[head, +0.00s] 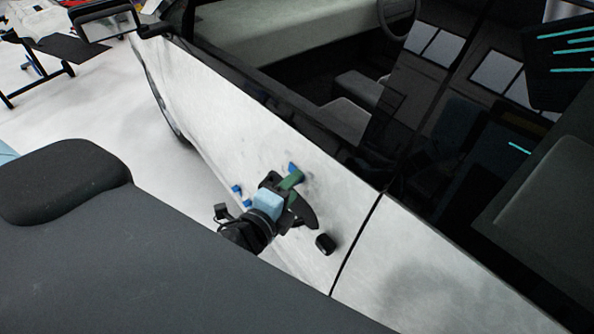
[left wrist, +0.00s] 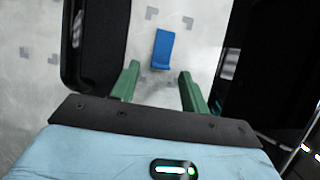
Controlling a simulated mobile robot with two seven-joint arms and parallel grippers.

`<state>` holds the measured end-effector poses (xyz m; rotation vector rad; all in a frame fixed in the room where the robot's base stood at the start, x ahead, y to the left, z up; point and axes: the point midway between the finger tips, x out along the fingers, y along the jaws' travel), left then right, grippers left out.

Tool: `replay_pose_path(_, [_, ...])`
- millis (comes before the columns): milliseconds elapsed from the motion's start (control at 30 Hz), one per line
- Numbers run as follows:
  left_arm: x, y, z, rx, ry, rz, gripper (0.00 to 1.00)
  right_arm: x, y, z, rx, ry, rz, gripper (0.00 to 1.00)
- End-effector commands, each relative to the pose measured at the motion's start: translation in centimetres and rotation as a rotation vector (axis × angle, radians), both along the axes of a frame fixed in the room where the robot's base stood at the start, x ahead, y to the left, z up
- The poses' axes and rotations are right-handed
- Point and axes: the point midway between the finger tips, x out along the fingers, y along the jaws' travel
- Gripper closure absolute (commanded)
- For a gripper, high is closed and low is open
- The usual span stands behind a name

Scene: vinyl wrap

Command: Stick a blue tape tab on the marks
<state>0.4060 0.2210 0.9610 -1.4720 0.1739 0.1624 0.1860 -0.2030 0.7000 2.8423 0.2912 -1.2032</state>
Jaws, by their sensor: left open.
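A blue tape tab (left wrist: 163,50) lies on the white car door panel (head: 225,110), among grey corner marks (left wrist: 188,22) in the left wrist view. Its near end looks bent up. A blue tab also shows at my fingertips in the head view (head: 292,167). Two other small blue pieces (head: 237,189) (head: 247,203) are to the left of my gripper. My left gripper (head: 295,179) has green fingers spread apart. In the left wrist view the gap between the fingers (left wrist: 158,80) is empty, just short of the tab. My right gripper is out of view.
More grey marks (left wrist: 24,52) show to the left on the panel. A black handle-like part (head: 325,243) is close to my gripper. The car's dark window (head: 330,130) rises beyond the door. A side mirror (head: 105,22) and a black-legged table (head: 35,60) stand at the upper left.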

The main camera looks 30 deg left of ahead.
Motion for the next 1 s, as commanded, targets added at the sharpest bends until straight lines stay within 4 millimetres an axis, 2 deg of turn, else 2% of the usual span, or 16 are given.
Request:
replay_pose_path(200, [-3.6, 0.0, 0.5, -0.001, 0.006, 0.001, 0.55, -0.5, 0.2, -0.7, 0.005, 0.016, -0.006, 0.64])
replay_pose_path(400, [-5.5, 0.0, 1.1, 0.000, 0.003, 0.001, 0.55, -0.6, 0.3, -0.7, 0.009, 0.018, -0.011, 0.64])
replay_pose_path(1000, [-5.9, 0.0, 1.3, 0.001, 0.000, 0.001, 0.55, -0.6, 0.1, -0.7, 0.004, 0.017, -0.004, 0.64])
